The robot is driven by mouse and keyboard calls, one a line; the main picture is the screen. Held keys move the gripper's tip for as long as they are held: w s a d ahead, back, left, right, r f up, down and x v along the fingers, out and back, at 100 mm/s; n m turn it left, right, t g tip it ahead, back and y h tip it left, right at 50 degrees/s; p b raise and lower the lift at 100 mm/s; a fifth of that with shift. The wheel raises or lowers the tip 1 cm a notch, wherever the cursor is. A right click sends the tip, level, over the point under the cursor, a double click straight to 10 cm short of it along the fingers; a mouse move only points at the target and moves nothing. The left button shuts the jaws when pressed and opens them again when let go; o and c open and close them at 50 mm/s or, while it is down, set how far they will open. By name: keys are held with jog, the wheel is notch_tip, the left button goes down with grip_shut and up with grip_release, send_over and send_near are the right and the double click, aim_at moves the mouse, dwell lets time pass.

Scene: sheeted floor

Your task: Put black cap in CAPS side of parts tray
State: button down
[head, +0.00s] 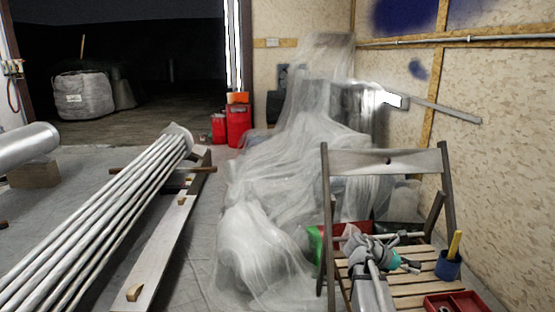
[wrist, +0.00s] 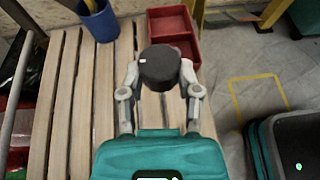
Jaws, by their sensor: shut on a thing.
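The black cap (wrist: 160,68) is a round dark piece with a small white mark, held between the fingertips of my gripper (wrist: 159,72) in the wrist view. My gripper is shut on it above the wooden slats. The red parts tray (wrist: 195,48) lies just beyond the cap, with a divider between two compartments; the cap covers part of the nearer one. The tray also shows at the bottom edge of the head view (head: 458,303). No CAPS lettering is readable. In the head view my gripper (head: 408,253) is over the chair seat; the cap cannot be made out there.
A blue cup (head: 448,266) with a yellow-handled item stands on the slatted wooden chair (head: 418,257), left of the tray in the wrist view (wrist: 101,24). The chair's backrest rises behind my arm. Plastic-sheeted items (head: 270,190) stand to the left.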

notch_tip(320, 180, up, 35)
jog(key=p, duration=3.3)
jog(key=shift+f+p, duration=0.15)
jog(key=shift+p, duration=0.15)
jog(key=shift+f, duration=0.15)
jog(key=s+f+b, duration=0.2)
jog(key=f+b, duration=1.7)
jog(key=s+f+n+t+b, duration=0.1)
jog(key=s+f+b, duration=0.1)
jog(key=f+b, duration=1.7)
jog(key=shift+s+f+b, duration=0.2)
jog(key=shift+f+b, duration=0.05)
jog(key=shift+b, duration=0.2)
jog(key=shift+w+d, duration=0.1)
jog(key=shift+d, duration=0.05)
jog(key=b, duration=0.8)
send_over(403, 291)
jog(key=s, duration=0.1)
notch_tip(403, 291, down, 8)
jog(key=shift+r, duration=0.1)
jog(key=shift+w+f+b, duration=0.5)
jog(key=shift+w+f, duration=0.05)
jog(key=shift+f, duration=0.05)
